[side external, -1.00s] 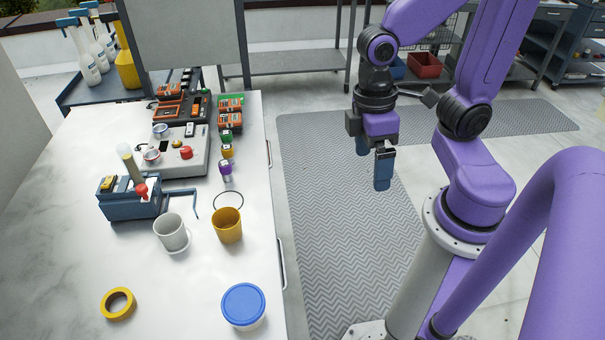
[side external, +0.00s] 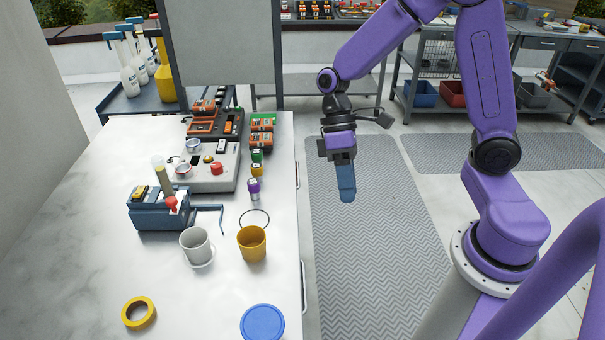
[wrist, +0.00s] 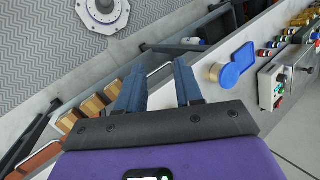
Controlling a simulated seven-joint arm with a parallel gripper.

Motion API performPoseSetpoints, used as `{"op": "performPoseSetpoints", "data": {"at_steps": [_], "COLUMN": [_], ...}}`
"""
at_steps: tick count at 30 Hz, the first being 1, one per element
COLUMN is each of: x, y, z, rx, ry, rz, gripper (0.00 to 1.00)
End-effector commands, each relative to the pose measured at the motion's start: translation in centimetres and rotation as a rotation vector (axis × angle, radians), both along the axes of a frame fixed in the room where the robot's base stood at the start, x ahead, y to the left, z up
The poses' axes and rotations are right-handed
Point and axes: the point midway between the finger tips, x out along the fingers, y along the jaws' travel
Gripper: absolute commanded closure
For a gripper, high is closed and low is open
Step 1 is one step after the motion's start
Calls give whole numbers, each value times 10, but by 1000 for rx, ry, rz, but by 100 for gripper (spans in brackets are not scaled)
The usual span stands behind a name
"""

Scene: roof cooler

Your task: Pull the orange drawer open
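No drawer with a clearly orange front shows in the side view. There the bench's front side is seen nearly edge-on, with a slim handle (side external: 303,286) along it. In the wrist view a reddish-orange surface (wrist: 38,160) shows at the lower left, partly cut off; I cannot tell if it is the drawer. My gripper (side external: 346,194) hangs fingers down over the floor, just off the bench's front edge. In the wrist view my gripper (wrist: 157,68) has its two blue fingers apart with nothing between them. A pale handle-like bar shows beside the left finger.
The white bench (side external: 90,220) holds a yellow cup (side external: 252,244), a white cup (side external: 196,246), a blue-lidded tub (side external: 262,323), a tape ring (side external: 139,313) and a blue vise-like block (side external: 160,214). The grey floor mat (side external: 375,270) beside the bench is clear.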

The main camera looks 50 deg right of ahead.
Motion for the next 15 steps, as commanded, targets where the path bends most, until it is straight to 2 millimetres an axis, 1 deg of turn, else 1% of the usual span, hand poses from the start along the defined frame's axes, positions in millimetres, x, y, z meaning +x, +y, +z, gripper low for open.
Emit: {"op": "performPoseSetpoints", "data": {"at_steps": [1, 5, 6, 8, 9, 11, 12, 14, 15], "x": [17, 57, 69, 87, 99, 116, 126, 142, 151], "y": [-5, -18, -24, -35, -44, -59, -69, -87, -100], "z": [-9, -28, -35, -45, -52, -64, -71, -84, -92], "rx": [33, 143, 180, 237, 277, 337, 378, 441, 481], "ry": [40, 105, 120, 135, 143, 147, 145, 138, 129], "rz": [-66, -216, -265, -338, -388, -466, -518, -597, -651], "gripper": [64, 64, 64, 64, 64, 64, 64, 64, 64]}}
